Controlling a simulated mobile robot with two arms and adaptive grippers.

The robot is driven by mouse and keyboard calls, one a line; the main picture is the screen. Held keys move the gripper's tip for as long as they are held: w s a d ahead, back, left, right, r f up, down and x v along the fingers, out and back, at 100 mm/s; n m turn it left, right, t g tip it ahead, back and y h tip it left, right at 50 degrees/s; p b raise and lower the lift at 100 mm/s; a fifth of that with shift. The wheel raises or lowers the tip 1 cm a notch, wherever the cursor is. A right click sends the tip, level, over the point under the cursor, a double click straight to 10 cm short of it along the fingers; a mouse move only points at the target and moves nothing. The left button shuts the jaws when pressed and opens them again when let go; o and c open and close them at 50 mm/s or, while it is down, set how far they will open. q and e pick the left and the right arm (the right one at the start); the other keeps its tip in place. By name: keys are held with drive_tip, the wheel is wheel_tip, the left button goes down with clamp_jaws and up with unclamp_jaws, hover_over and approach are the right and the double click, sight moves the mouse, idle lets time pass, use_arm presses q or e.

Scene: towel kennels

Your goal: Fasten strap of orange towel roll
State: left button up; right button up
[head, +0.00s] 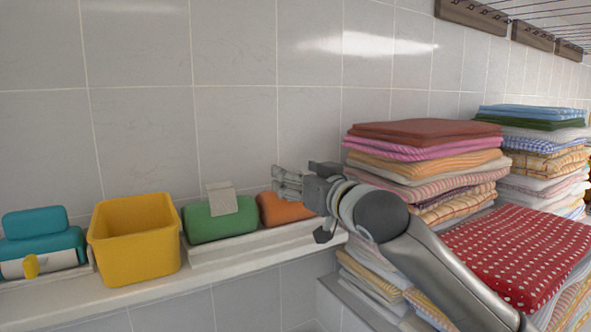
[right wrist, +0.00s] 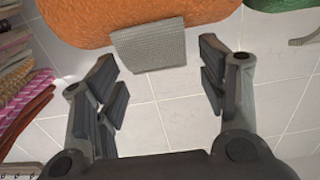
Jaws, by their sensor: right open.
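The orange towel roll (head: 284,208) lies on the white shelf, right of the green roll, partly hidden behind my right gripper (head: 290,184). In the right wrist view the orange roll (right wrist: 130,18) fills the top edge, and its grey strap (right wrist: 150,46) hangs from it as a flap with a free end. My right gripper (right wrist: 160,85) is open, its fingers apart on either side of the strap's free end, not visibly touching it. My left gripper is in neither view.
The green roll (head: 218,222) with a grey strap (head: 222,198) lies beside the orange one. A yellow bin (head: 135,250) and teal rolls (head: 42,240) stand further left on the shelf (head: 230,268). Tall stacks of folded towels (head: 425,150) crowd the right. The tiled wall is close behind.

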drive_tip(key=shift+w+a, duration=0.3)
drive_tip(key=shift+w, duration=0.15)
drive_tip(key=c, duration=1.1)
